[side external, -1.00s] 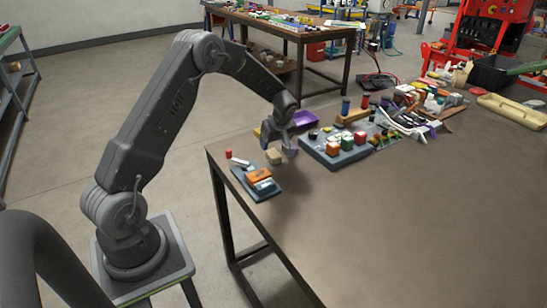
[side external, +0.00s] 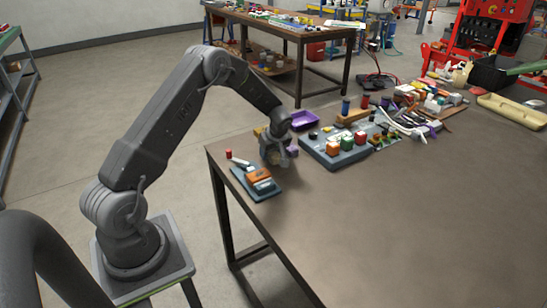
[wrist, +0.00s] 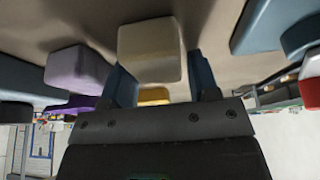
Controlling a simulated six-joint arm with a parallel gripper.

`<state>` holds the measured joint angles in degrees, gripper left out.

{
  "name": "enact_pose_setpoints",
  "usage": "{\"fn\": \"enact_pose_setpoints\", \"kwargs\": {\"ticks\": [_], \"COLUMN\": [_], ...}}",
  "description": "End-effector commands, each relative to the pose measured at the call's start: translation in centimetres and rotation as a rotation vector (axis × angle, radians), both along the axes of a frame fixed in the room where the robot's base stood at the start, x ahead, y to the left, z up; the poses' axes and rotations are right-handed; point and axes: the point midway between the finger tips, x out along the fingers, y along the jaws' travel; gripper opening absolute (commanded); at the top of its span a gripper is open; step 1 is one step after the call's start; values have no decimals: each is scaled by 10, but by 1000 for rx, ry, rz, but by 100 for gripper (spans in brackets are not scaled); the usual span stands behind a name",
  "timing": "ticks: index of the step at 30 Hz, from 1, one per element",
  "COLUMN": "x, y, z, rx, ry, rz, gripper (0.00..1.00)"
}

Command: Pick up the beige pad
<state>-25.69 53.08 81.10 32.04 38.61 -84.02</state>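The beige pad (wrist: 150,50) is a small block with rounded edges on the table top. In the wrist view it lies at and just beyond the fingertips, between the two dark blue fingers of my gripper (wrist: 161,75). My gripper is open, and a gap shows between the pad and the right finger. In the side view my gripper (side external: 277,161) is low over the table near its far left corner and hides most of the pad.
A purple block (wrist: 77,68) lies close beside the left finger. A yellow piece (wrist: 153,95) lies behind the pad. Blue-grey trays (side external: 344,158) stand on both sides in the side view. The table's front right (side external: 430,230) is clear.

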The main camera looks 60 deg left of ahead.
Motion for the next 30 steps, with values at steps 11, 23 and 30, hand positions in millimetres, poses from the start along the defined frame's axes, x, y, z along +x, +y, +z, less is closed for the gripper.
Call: {"fn": "enact_pose_setpoints", "kwargs": {"ticks": [11,23,30], "x": [0,0,-4], "y": [0,0,3], "z": [0,9,46], "rx": [0,1,2], "ry": [0,-2,-1], "rz": [0,0,3], "gripper": [19,19,19]}}
